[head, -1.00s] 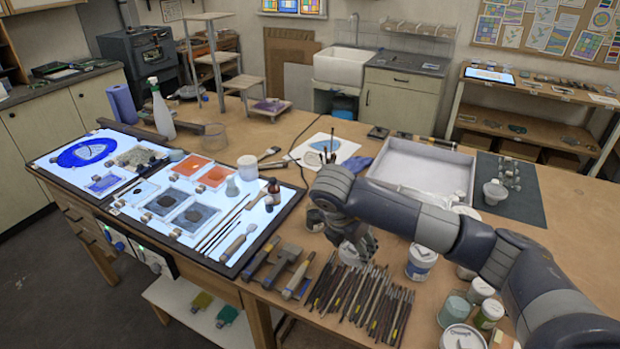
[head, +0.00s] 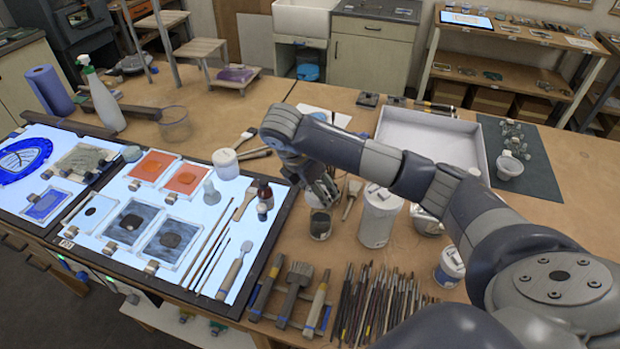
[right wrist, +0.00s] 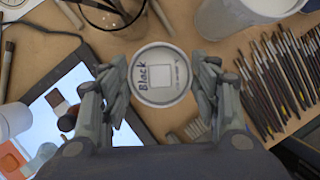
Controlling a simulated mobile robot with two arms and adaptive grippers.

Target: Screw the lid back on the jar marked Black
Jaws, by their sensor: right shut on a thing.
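A white lid (right wrist: 158,75) with the handwritten word "Black" shows in the right wrist view. My right gripper (right wrist: 160,88) has its fingers on both sides of the lid's rim and is shut on it. In the head view my right gripper (head: 324,196) points down just over a small clear jar (head: 320,228) with dark contents. The fingers hide much of the jar's top, and the lid hides the jar in the wrist view. I cannot tell whether the lid touches the jar's rim. My left gripper is not in view.
A large white container (head: 378,220) stands close right of the jar. Brushes (head: 375,305) and wooden-handled tools (head: 293,290) lie in front. The lit panel (head: 225,262) with glass pieces and a brown bottle (head: 265,197) is to the left. A white tray (head: 478,150) lies behind.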

